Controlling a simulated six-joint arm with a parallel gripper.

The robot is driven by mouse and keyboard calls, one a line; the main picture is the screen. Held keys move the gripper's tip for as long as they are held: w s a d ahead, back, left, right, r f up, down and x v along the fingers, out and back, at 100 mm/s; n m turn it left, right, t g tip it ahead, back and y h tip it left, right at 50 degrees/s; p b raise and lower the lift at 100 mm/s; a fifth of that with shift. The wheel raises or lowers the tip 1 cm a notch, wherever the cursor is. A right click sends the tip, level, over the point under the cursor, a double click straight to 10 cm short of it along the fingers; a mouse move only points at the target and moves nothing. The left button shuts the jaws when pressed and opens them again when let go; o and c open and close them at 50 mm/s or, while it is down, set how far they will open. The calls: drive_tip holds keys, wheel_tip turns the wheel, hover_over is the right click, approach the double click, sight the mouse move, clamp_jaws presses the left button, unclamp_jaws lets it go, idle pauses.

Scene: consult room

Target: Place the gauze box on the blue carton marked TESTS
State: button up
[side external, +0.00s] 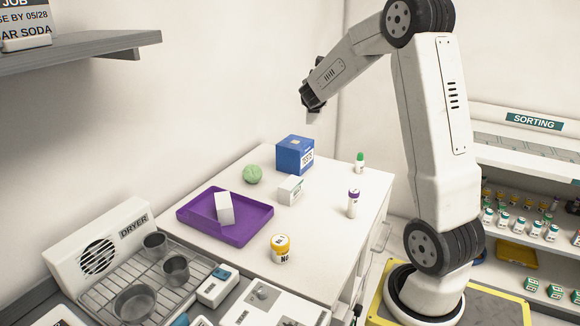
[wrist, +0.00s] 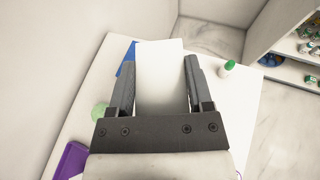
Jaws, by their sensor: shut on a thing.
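My gripper (side external: 313,103) is high above the table, above and slightly right of the blue carton in the side view. In the wrist view my gripper (wrist: 160,85) is shut on a plain white box, which I take to be the gauze box (wrist: 160,75); no lettering shows on it. In the side view only a pale bit of it (side external: 313,118) shows below the fingers. The blue carton (side external: 290,154) stands upright on the white table, its label reading TESTS, its top bare. In the wrist view the carton (wrist: 126,60) is mostly hidden behind the box and left finger.
A green ball (side external: 252,174) and a white box with green marks (side external: 290,190) stand near the carton. A purple tray (side external: 258,232) holds another white box (side external: 224,208).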

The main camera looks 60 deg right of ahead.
drive_tip(key=w+d+f, duration=0.8)
drive_tip(key=w+f, duration=0.1)
drive_tip(key=w, duration=0.1)
drive_tip(key=shift+w+d+f, duration=0.15)
drive_tip(key=shift+w+d, duration=0.05)
idle(0.5)
drive_tip(key=shift+w+d+f, duration=0.1)
drive_tip(key=shift+w+f, duration=0.05)
drive_tip(key=shift+f, duration=0.05)
drive_tip(key=shift+w+f, duration=0.1)
drive_tip(key=shift+f, duration=1.55)
drive_tip(key=shift+f, duration=0.1)
